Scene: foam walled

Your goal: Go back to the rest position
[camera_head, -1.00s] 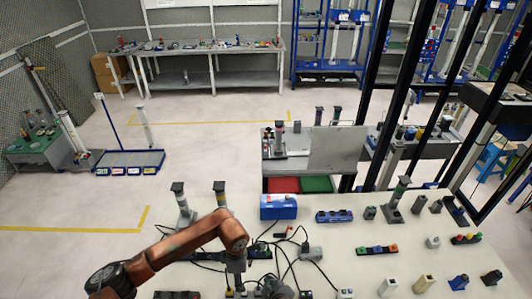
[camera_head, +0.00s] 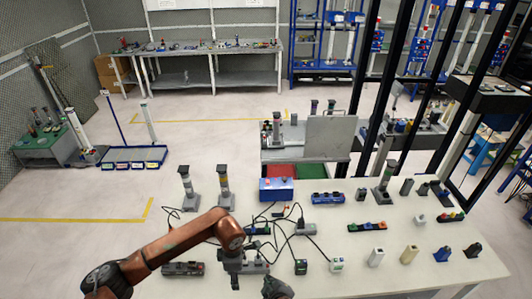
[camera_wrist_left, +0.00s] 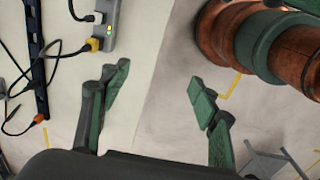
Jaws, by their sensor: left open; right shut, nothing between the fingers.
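My left arm (camera_head: 175,245) is copper coloured and comes in from the left of the head view, bent over the near left of the white table (camera_head: 330,270). In the left wrist view my left gripper (camera_wrist_left: 160,82) has its two green-padded fingers spread wide with nothing between them. The table edge and pale floor show beyond them. My right gripper (camera_head: 277,288) shows only as a dark part at the bottom edge of the head view. It is shut and holds nothing visible; most of it is cut off.
A blue box (camera_head: 276,190), a grey power strip (camera_wrist_left: 107,30) with cables, and several small switches and blocks stand on the table. Two grey posts (camera_head: 187,185) (camera_head: 224,185) stand behind my left arm. Black uprights (camera_head: 372,90) rise at the right. Open floor lies left.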

